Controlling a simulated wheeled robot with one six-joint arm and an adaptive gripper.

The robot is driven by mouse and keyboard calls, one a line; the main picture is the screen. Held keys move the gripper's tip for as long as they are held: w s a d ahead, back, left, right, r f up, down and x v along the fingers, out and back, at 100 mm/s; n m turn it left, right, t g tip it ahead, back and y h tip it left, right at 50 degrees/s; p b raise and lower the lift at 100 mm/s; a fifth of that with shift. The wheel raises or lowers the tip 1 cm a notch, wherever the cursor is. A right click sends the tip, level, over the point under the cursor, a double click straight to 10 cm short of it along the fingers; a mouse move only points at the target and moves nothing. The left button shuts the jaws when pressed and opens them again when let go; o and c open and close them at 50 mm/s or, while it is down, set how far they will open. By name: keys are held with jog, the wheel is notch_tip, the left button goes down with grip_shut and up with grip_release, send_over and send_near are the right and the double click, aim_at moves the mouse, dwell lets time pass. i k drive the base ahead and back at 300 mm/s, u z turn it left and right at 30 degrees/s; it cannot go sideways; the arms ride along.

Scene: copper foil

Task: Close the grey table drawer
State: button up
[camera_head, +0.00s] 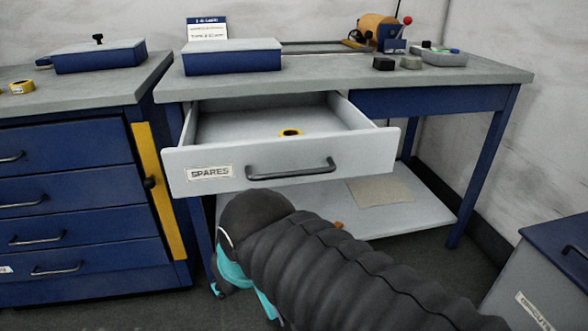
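The grey table drawer (281,163) sticks out well open from under the left part of the table (345,78). Its front carries a "SPARES" label (209,173) and a dark bar handle (291,169). A small yellow and black ring-shaped item (290,132) lies inside on the drawer floor. My dark, ribbed arm reaches in from the lower right and ends below the drawer front, near its left half.
A blue cabinet (70,190) with a yellow upright stands left of the table. Blue boxes (232,57) and small items sit on the tops. A lower shelf (415,213) runs under the table. A grey bin with a blue lid (560,245) stands at the right.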

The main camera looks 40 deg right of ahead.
aim_at(227, 145)
jog(key=z, duration=0.9)
jog(key=k, duration=1)
jog(key=u, duration=0.55)
